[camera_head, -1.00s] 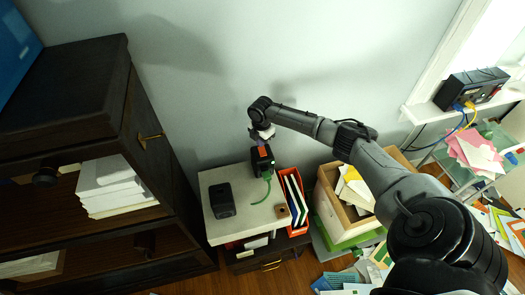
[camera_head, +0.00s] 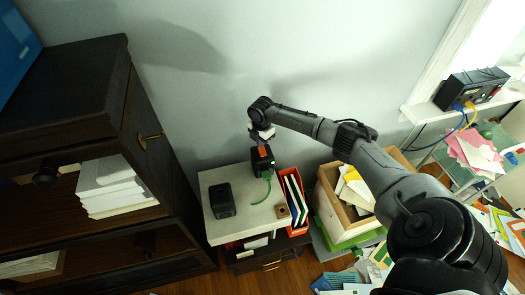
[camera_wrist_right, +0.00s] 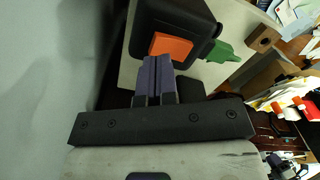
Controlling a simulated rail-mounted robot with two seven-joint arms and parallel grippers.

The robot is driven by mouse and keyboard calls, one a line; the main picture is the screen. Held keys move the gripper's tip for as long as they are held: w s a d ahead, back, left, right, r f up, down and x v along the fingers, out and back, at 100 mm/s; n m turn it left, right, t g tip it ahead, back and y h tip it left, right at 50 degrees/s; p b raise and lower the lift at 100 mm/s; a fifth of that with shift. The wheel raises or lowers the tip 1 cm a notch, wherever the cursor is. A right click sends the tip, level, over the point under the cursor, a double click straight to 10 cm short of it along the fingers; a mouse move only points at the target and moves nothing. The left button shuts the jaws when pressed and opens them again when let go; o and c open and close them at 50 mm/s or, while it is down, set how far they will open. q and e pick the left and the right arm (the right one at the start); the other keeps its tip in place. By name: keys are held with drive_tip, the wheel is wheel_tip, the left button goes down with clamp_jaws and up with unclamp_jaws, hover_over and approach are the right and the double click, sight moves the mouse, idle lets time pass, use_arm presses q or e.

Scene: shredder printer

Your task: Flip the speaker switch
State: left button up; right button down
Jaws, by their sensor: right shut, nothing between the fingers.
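A black box-shaped device (camera_head: 263,168) with an orange switch (camera_head: 263,152) and a green cable stands at the back of the white-topped cabinet. In the right wrist view, the orange switch (camera_wrist_right: 170,46) is on the near edge of the black device (camera_wrist_right: 172,20), with a green plug at its right. My right gripper (camera_wrist_right: 157,60) is shut and empty. Its fingertips are at the lower edge of the orange switch; I cannot tell if they touch it. In the head view, my right gripper (camera_head: 259,137) is just above the device. My left gripper is not in view.
A second black box (camera_head: 222,200) stands on the white cabinet top (camera_head: 240,226). A red file holder (camera_head: 294,201) and a small brown block (camera_head: 282,212) are to the right. The wall is close behind. A dark shelf unit (camera_head: 122,130) is at the left.

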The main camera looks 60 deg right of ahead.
idle(0.3)
drive_tip(key=shift+f, duration=0.45)
idle(0.4)
drive_tip(key=shift+f+b, duration=0.4)
drive_tip(key=shift+b, duration=0.1)
drive_tip(key=shift+f+b, duration=0.3)
drive_tip(key=shift+f, duration=0.25)
drive_tip(key=shift+r, duration=0.1)
idle(0.4)
wheel_tip(320, 180, up, 3)
drive_tip(key=p, duration=0.3)
wheel_tip(320, 180, up, 4)
drive_tip(key=p, duration=0.4)
idle(0.6)
